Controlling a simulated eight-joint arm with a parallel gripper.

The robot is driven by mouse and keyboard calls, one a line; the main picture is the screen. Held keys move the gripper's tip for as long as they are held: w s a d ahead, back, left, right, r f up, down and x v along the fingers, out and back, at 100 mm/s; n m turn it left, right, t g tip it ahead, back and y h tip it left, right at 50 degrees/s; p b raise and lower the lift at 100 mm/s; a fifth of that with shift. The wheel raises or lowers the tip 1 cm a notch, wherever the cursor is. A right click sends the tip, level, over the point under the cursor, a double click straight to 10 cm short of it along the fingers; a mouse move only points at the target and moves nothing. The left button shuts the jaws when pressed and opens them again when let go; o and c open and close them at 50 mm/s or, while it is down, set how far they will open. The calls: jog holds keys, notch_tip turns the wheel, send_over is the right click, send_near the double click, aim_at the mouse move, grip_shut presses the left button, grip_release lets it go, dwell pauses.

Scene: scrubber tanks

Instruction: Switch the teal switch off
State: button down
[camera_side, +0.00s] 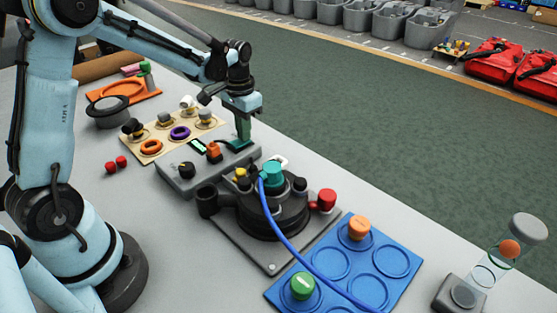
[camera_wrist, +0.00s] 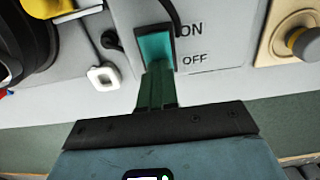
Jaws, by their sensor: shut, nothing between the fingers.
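The teal switch (camera_wrist: 155,46) is in the wrist view, set in a dark frame on a grey panel, with ON and OFF printed to its right. In the side view the teal switch (camera_side: 236,145) is at the far right end of the grey control box (camera_side: 183,181), partly behind my gripper. My gripper (camera_wrist: 157,74) has its green fingers shut together, with nothing between them. The tips overlap the OFF end of the switch in the picture; I cannot tell if they touch it. In the side view my gripper (camera_side: 243,138) points down at the switch.
A dark round fixture (camera_side: 272,215) with a teal knob and blue cable stands in front of the box. A beige board (camera_side: 178,130) with knobs and rings lies behind it. A white square piece (camera_wrist: 103,77) lies left of the switch in the wrist view.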

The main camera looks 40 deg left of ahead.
notch_tip(320, 180, up, 7)
dwell(0.9)
jog(key=s+d+r+t, duration=0.2)
jog(key=s+d+t, duration=0.5)
jog(key=s, duration=0.5)
jog(key=shift+s+d, duration=0.3)
jog(key=shift+d, duration=0.95)
